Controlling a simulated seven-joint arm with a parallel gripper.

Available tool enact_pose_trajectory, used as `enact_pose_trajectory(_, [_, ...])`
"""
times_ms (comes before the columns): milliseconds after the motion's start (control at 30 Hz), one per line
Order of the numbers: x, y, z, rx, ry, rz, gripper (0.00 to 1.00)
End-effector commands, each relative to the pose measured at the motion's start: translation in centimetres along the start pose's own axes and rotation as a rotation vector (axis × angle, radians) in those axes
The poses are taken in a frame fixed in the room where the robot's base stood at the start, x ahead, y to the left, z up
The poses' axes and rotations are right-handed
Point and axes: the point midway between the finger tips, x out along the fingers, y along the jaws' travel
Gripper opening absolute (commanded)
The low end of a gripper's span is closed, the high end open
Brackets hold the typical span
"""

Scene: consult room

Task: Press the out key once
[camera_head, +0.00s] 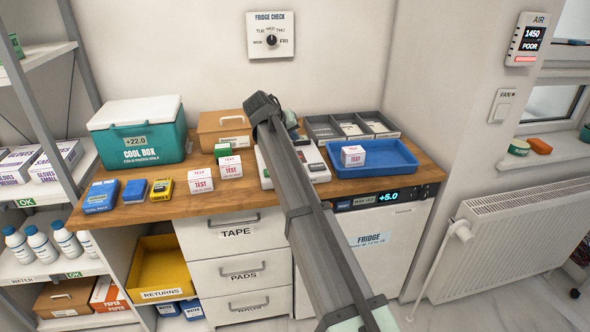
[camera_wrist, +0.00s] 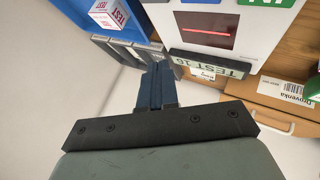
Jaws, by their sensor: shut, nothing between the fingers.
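A white counter device stands on the wooden worktop. In the head view my arm covers its middle, and its right part (camera_head: 315,167) shows. In the wrist view its white panel (camera_wrist: 238,52) has a dark window with a red line and a display reading TEST 10. A blue key (camera_wrist: 200,1) and a green key (camera_wrist: 264,3) are cut off by the top edge. The green one shows an N; the blue one's label is out of view, so I cannot confirm the out key. My gripper (camera_wrist: 158,72) is shut and empty, beside the display end of the device. Its fingertips are hidden in the head view.
A blue tray (camera_head: 373,171) with a TEST box (camera_head: 353,156) lies right of the device. Grey compartments (camera_head: 350,127) stand behind. TEST boxes (camera_head: 201,180), a cardboard box (camera_head: 221,128) and a teal cool box (camera_head: 138,138) are to the left.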

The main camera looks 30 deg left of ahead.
Motion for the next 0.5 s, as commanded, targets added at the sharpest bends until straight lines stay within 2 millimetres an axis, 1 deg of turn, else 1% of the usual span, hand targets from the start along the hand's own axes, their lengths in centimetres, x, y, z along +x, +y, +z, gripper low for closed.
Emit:
enact_pose_trajectory(267, [0.5,-0.3,0.3,0.000,0.000,-0.001,0.00])
enact_pose_trajectory(500, [1.8,-1.3,1.4,0.000,-0.001,-0.001,0.00])
